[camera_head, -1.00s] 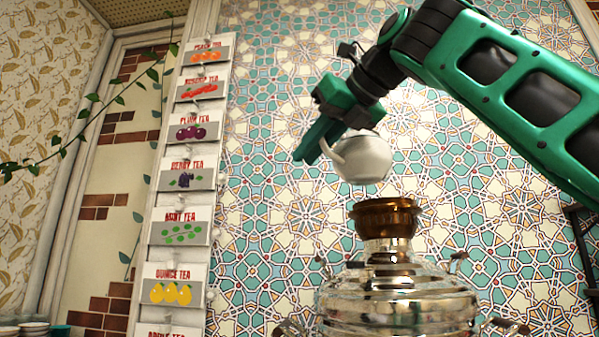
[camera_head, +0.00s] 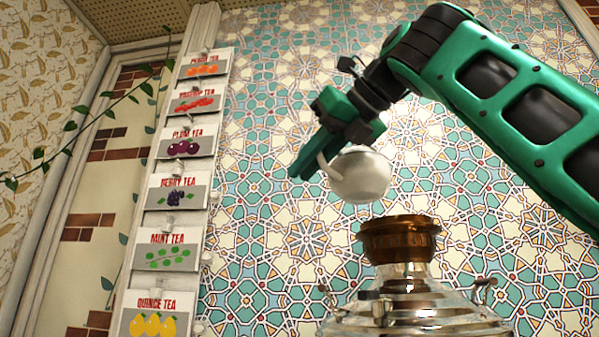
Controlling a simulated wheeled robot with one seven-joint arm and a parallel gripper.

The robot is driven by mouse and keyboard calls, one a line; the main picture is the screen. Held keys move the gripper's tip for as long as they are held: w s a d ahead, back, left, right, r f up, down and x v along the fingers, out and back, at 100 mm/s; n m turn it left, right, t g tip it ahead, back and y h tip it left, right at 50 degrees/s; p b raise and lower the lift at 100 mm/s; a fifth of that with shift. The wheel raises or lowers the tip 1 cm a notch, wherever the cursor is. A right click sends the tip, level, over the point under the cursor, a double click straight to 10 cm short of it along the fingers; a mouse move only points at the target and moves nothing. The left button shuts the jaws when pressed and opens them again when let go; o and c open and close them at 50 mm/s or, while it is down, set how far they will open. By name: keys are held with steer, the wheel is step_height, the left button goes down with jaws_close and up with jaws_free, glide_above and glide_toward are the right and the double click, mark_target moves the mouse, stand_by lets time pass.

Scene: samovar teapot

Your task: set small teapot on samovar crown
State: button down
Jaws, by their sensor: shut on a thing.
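The small white teapot (camera_head: 362,175) hangs in the air, above and slightly left of the samovar's brown crown (camera_head: 398,240). A gap shows between the teapot's bottom and the crown. My green gripper (camera_head: 318,163) is shut on the teapot at its left side, where the handle is. The teapot's top is partly hidden by my gripper. The shiny metal samovar (camera_head: 425,318) stands at the bottom of the view, and its lower body is cut off by the frame edge.
Tea cards (camera_head: 165,250) hang in a column on the left. A leafy vine (camera_head: 70,125) crosses the upper left. A patterned tile wall (camera_head: 260,220) lies behind. Small metal fittings (camera_head: 484,290) stick out from the samovar's upper body. The space around the teapot looks clear.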

steer(key=shift+w+d+f, duration=0.15)
steer(key=shift+w+d, duration=1.25)
steer(key=shift+d, duration=0.15)
steer(key=shift+w+d+f, duration=0.15)
steer(key=shift+w+d, duration=1.25)
steer(key=shift+d, duration=0.1)
steer(key=shift+w+d+f, duration=0.15)
steer(key=shift+w+d, duration=1.25)
steer(key=shift+d, duration=0.15)
steer(key=shift+w+d, duration=0.25)
steer(key=shift+d, duration=0.05)
steer(key=shift+f, duration=0.7)
steer(key=c, duration=1.6)
jaws_free()
steer(key=shift+c, duration=0.2)
